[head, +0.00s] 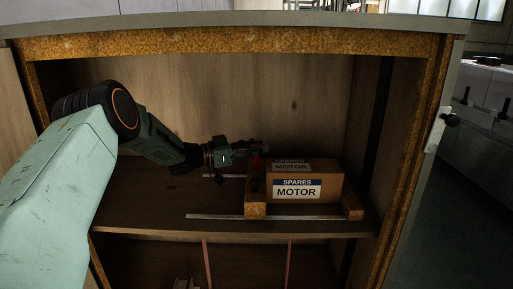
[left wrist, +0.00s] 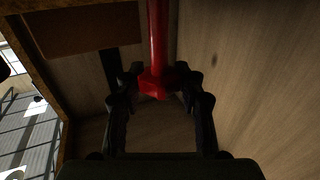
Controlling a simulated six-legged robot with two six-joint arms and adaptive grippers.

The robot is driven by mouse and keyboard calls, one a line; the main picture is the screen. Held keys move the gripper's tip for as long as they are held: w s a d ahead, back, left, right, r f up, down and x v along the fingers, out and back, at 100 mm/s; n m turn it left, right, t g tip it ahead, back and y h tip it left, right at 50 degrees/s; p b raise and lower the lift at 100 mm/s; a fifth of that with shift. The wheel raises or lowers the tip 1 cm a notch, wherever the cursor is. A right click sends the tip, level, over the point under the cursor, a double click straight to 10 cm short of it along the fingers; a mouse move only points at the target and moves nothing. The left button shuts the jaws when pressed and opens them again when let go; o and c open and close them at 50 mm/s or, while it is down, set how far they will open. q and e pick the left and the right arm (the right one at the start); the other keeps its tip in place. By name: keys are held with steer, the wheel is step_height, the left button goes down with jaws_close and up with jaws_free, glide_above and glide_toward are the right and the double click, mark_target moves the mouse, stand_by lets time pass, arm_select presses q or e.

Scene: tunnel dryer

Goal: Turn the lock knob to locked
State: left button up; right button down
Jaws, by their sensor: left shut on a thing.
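My left gripper (head: 246,154) reaches into an open wooden cabinet, over the shelf and beside the left end of a cardboard box. It is shut on a red knob (head: 257,163), mostly hidden by the fingers in the head view. In the left wrist view a red shaft with a rounded head (left wrist: 155,84) lies between the dark fingers (left wrist: 155,80). I cannot read any locked or unlocked mark on it. My right gripper is not in view.
The box (head: 329,188), labelled "SPARES MOTOR", sits between wooden end blocks (head: 255,211) above a metal rail (head: 212,216) on the shelf (head: 150,215). A black knob (head: 451,120) on a white plate is on the cabinet's right side. The shelf's left part is clear.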

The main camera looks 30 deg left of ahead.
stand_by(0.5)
arm_select(q)
steer(key=o, duration=1.2)
steer(key=shift+v, duration=6)
steer(key=shift+a, duration=0.1)
